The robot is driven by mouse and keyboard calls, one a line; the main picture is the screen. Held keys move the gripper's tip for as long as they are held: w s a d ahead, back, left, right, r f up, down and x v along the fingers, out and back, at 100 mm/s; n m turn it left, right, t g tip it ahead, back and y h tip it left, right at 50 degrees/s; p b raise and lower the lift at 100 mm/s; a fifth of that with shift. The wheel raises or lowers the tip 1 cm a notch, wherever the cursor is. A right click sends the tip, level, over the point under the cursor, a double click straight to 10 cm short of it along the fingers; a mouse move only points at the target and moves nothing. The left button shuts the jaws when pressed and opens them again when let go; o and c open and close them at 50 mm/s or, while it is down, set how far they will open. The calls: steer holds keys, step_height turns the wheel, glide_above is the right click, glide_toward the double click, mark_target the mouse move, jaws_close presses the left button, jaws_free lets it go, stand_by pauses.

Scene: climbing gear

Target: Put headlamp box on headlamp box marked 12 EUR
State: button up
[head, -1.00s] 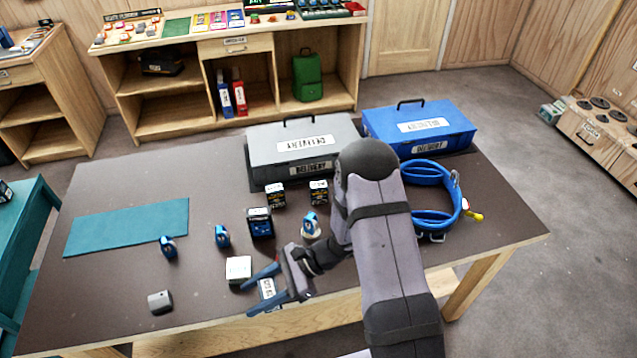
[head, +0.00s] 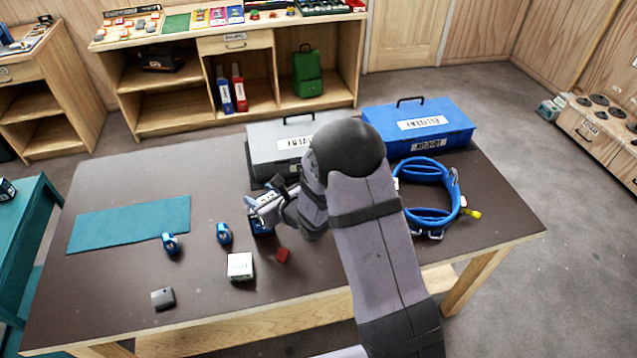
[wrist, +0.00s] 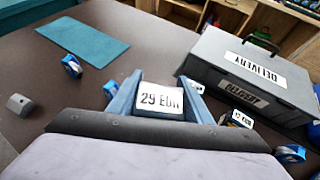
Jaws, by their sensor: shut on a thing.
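My gripper (head: 258,203) is shut on a headlamp box with a white label reading 29 EUR (wrist: 160,103). In the wrist view the box sits between the two blue fingers. In the head view, the gripper is above the table near a dark blue box (head: 261,229), which it partly covers. Whether the held box touches it, I cannot tell. In the wrist view a small dark box (wrist: 239,119) with a white label, possibly 12 EUR, stands right of the fingers, in front of the grey case. Its label is too small to read surely.
The grey delivery case (head: 262,150) and blue case (head: 420,125) stand at the back. A white-topped box (head: 240,266), small red block (head: 283,255), grey block (head: 163,299) and blue devices (head: 170,243) are on the table. A blue harness (head: 430,190) lies right. The teal mat (head: 130,224) is bare.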

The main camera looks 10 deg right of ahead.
steer(key=shift+w+d+r+m+h+b, duration=0.85)
steer(key=shift+w+d+b, duration=1.7)
steer(key=shift+w+d, duration=2)
steer(key=shift+w+d+r+m+h+b, duration=0.75)
steer(key=shift+w+d+b, duration=1.95)
steer(key=shift+d, duration=3.45)
steer(key=shift+a+r+n+y, duration=0.75)
steer(key=shift+a+n+y, duration=0.6)
steer(key=shift+a, duration=0.75)
step_height(320, 180, down, 10)
steer(key=shift+s, duration=0.2)
steer(key=shift+f, duration=0.1)
